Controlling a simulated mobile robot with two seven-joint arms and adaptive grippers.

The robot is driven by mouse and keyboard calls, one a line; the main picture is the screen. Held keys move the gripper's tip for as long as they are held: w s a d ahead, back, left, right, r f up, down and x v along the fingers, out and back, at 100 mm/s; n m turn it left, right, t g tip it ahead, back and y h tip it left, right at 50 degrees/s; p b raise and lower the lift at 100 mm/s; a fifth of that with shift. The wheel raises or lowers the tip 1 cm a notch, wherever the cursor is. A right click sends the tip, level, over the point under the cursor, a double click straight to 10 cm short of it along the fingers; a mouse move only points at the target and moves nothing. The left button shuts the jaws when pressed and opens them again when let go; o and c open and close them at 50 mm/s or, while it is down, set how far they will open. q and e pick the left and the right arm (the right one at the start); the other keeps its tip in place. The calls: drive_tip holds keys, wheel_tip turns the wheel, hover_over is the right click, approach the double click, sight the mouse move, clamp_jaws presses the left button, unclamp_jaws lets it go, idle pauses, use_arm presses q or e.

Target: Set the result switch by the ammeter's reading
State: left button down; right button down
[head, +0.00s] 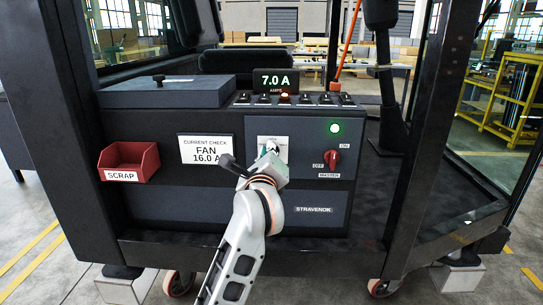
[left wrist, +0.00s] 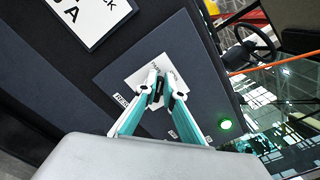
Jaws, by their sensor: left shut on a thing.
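A white card (head: 207,149) on the front reads "CURRENT CHECK FAN 16.0 A". The result switch sits on a pale plate (head: 283,145) at the middle of the panel; the plate also shows in the left wrist view (left wrist: 142,76). My left gripper (head: 270,150) is at this plate, its fingertips (left wrist: 160,88) closed around the switch's dark knob. The fingers hide most of the knob, so its setting cannot be read. My right gripper is in neither view.
Right of the plate are a red master switch (head: 331,160) marked OFF and ON and a lit green lamp (head: 335,128). A row of toggles (head: 325,99) lies below the ammeter, with one orange light. A red scrap bin (head: 129,161) hangs at left. Dark cab posts flank the console.

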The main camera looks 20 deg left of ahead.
use_arm(q)
drive_tip(key=n+b, duration=0.2)
drive_tip(key=n, duration=0.1)
drive_tip(key=shift+a+f, duration=0.15)
drive_tip(key=shift+f, duration=0.25)
drive_tip(key=shift+r+n, duration=0.1)
drive_tip(key=shift+n, duration=0.2)
drive_tip(key=c, duration=2.2)
unclamp_jaws()
drive_tip(key=shift+o, duration=0.2)
drive_tip(key=shift+r, duration=0.15)
wheel_tip(320, 180, up, 10)
drive_tip(key=shift+f, duration=0.1)
